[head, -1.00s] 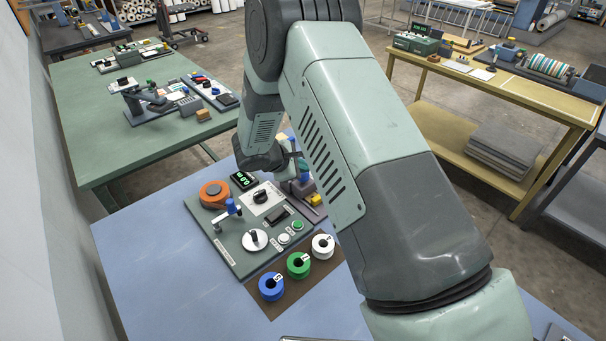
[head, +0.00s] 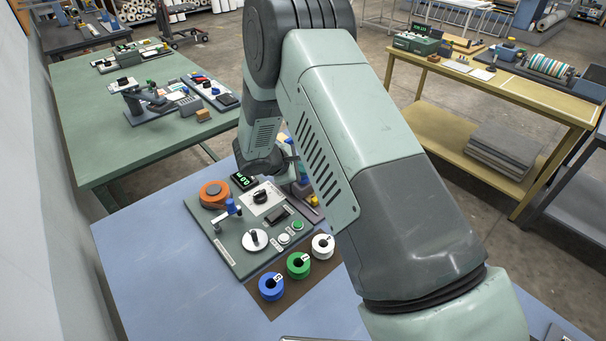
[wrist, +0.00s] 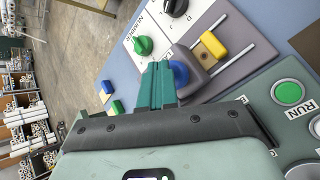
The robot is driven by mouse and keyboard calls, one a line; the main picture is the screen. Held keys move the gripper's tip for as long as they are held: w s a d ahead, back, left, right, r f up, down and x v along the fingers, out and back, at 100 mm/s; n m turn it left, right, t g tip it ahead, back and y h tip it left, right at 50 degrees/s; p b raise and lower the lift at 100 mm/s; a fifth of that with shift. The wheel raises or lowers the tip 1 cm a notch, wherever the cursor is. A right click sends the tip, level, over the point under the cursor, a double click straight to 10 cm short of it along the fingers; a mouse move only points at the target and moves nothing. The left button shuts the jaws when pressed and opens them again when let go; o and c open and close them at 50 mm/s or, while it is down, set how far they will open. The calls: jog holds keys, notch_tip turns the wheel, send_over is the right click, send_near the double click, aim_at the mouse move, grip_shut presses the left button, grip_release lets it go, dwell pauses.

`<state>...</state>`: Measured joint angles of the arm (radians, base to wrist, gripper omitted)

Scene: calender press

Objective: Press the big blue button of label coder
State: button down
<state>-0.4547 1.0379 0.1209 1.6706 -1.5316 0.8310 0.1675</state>
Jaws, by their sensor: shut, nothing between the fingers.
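The big blue button (wrist: 180,73) is a rounded blue dome on a purple-grey plate (wrist: 205,88) in the wrist view. My gripper (wrist: 158,70) has teal fingers, shut and empty, which overlap the dome's left side in the picture. I cannot tell whether the fingertips touch the button. In the head view the plate (head: 315,212) lies behind the green-grey panel, partly covered by my arm, and my fingertips are hidden there.
A green RUN button (wrist: 289,93) sits on the neighbouring panel (head: 226,240). Blue (head: 271,287), green (head: 298,265) and white (head: 322,246) rings stand in front.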

jog(key=shift+f, duration=0.15)
dwell(0.3)
jog(key=shift+r, duration=1.2)
notch_tip(320, 180, up, 5)
dwell(0.8)
